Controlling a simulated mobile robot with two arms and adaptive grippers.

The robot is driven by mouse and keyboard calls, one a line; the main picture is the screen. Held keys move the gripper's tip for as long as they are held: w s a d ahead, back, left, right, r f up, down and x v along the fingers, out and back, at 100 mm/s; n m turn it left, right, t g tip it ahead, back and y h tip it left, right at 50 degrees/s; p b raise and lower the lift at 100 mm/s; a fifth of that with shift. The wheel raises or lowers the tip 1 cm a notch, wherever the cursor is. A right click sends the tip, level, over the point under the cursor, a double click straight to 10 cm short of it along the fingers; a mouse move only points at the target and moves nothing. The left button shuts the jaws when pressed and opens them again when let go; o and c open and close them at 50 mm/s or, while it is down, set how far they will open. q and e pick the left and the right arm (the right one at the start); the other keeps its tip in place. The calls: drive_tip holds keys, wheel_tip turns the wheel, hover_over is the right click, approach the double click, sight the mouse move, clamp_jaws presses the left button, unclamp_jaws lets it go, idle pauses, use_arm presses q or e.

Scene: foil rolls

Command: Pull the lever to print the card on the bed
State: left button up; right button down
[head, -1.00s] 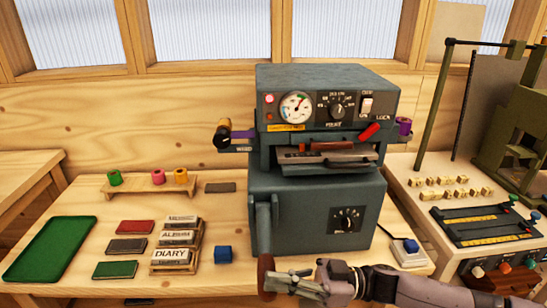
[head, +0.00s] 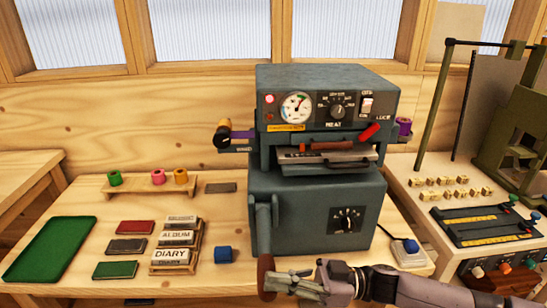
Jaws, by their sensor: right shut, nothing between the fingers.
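The grey press (head: 315,225) stands upright on the bench. Its lever (head: 264,225) hangs down at the front left, ending in a brown handle (head: 265,268). My right gripper (head: 272,283) is at the lower part of this handle, its fingers shut with nothing held between them. I cannot tell whether it touches the handle. The bed (head: 325,158) lies in the slot under the press head, below a red-brown bar (head: 332,146). The card on it is not clearly distinguishable. My left gripper is out of view.
Foil rolls (head: 158,177) stand on a wooden rack at the left. A green tray (head: 50,250), coloured cards (head: 127,246), title blocks (head: 174,257) and a blue block (head: 223,255) lie left of the press. A blue button (head: 410,245) sits to its right.

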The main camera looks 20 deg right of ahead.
drive_tip(key=shift+s+f, duration=0.1)
drive_tip(key=shift+f, duration=0.6)
wheel_tip(320, 180, up, 5)
drive_tip(key=p, duration=0.4)
drive_tip(key=shift+a+f, duration=0.1)
drive_tip(key=shift+f, duration=0.1)
drive_tip(key=r+b+v, duration=0.1)
drive_tip(key=b+v, duration=0.1)
drive_tip(key=v, duration=0.7)
drive_tip(key=shift+d+b, duration=0.3)
drive_tip(key=shift+f, duration=0.15)
